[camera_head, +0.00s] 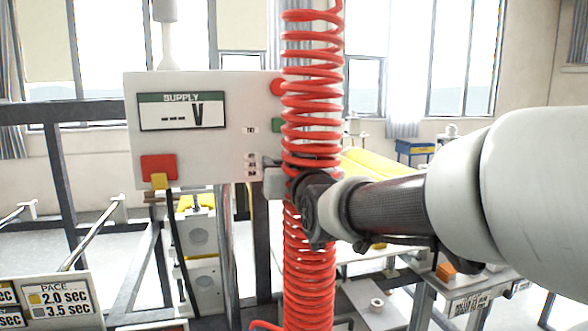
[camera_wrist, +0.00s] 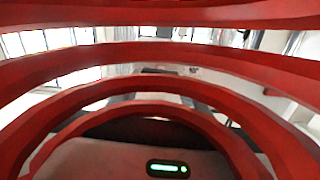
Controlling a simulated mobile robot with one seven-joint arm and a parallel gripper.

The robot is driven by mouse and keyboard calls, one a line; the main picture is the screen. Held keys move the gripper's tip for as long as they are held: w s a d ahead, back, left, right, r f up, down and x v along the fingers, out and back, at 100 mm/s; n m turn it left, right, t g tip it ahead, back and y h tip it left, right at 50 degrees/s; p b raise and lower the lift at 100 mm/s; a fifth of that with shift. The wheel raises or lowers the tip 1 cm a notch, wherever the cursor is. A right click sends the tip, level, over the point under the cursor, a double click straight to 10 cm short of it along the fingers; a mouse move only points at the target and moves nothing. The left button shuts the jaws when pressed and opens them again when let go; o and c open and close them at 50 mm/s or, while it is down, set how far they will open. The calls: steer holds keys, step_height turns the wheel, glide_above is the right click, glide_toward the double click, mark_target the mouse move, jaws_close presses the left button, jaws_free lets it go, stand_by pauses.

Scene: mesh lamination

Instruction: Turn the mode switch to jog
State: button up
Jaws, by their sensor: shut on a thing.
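The white control panel (camera_head: 205,100) has a "SUPPLY" display reading "--- V". A small column of labels (camera_head: 251,166) sits at its lower right edge, too small to read. My gripper (camera_head: 271,176) is at the panel's lower right edge beside these labels, partly behind the red coil. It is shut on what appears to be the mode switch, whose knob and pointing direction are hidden. In the wrist view red coil loops (camera_wrist: 150,55) cross the picture and hide the fingertips and the switch.
A pace sign (camera_head: 62,298) stands lower left.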

steer(key=m+b, duration=0.4)
steer(key=b, duration=0.1)
steer(key=m+b, duration=0.4)
steer(key=b, duration=0.2)
steer(key=shift+d+f, duration=0.2)
steer(key=shift+r, duration=0.1)
steer(key=o, duration=1.1)
steer(key=shift+c, duration=0.2)
steer(key=v, duration=1.7)
